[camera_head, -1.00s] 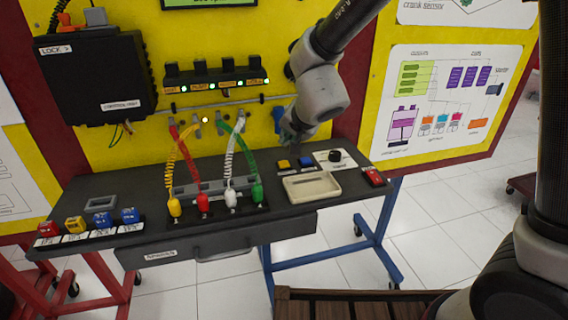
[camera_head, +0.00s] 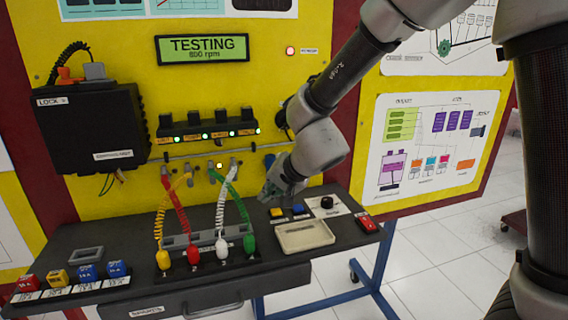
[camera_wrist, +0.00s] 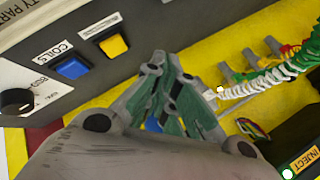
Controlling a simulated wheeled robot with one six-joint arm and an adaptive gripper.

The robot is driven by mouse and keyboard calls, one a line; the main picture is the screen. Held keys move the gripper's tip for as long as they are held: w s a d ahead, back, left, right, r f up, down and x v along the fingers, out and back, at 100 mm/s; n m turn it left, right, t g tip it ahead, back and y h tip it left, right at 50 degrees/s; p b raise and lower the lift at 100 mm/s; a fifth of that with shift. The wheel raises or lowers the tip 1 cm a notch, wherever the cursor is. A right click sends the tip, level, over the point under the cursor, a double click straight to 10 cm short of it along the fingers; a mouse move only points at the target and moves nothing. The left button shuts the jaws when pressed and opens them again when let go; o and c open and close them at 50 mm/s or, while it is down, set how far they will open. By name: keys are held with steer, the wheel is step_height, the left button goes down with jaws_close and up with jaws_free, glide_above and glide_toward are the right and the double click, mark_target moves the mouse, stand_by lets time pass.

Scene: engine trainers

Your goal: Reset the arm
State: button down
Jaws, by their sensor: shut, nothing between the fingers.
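My arm reaches in from the upper right in the head view. My gripper (camera_head: 272,194) hangs above the back of the black bench, just behind the yellow button (camera_head: 277,212) and the blue button (camera_head: 298,209). In the wrist view my gripper (camera_wrist: 170,62) has its fingers together and empty. There the yellow button (camera_wrist: 114,45) and the blue button (camera_wrist: 72,68), labelled COILS, lie left of the fingers and apart from them.
The bench carries an empty beige tray (camera_head: 305,236), a black knob (camera_head: 326,202), a red button (camera_head: 367,223) and several coiled coloured leads with plugs. A black box (camera_head: 92,130) hangs on the yellow panel. A display (camera_head: 202,48) reads TESTING 800 rpm.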

steer(key=s+d+r+n+h, duration=0.1)
steer(key=s+d+r, duration=0.3)
steer(key=d, duration=0.9)
steer(key=s+d+r+n+g+h, duration=0.1)
steer(key=s+d+r+h, duration=0.2)
steer(key=s+d, duration=0.8)
steer(key=s+d+r+n+g+h, duration=0.1)
steer(key=s+d+r, duration=0.4)
steer(key=d, duration=1.2)
steer(key=s+h, duration=0.1)
steer(key=s, duration=0.1)
steer(key=shift+s+d+r, duration=0.25)
steer(key=shift+s, duration=0.05)
